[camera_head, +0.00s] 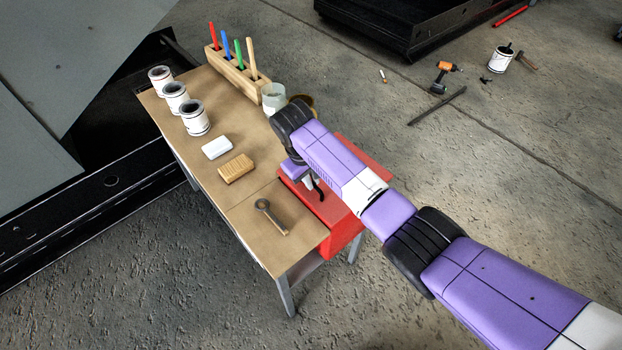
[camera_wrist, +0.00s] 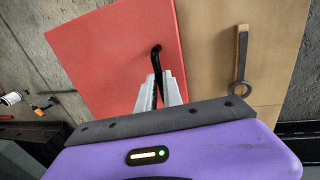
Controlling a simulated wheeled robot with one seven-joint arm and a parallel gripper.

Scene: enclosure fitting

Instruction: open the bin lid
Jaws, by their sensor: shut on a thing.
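The red bin (camera_head: 345,235) stands at the near right side of the table. Its red lid (camera_head: 305,208) looks flat, about level with the tabletop, and it fills the upper left of the wrist view (camera_wrist: 105,60). A black handle (camera_wrist: 156,49) rises from the lid; it shows as a dark curve in the head view (camera_head: 319,190). My gripper (camera_wrist: 159,85) is over the lid with its pale fingers shut on the handle. My arm hides the back part of the bin in the head view.
On the wooden table (camera_head: 205,125) are a ring-ended wrench (camera_head: 270,215), a tan block (camera_head: 236,167), a white block (camera_head: 216,147), several white cans (camera_head: 195,117) and a rack of coloured sticks (camera_head: 235,68). A drill (camera_head: 443,76) lies on the floor.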

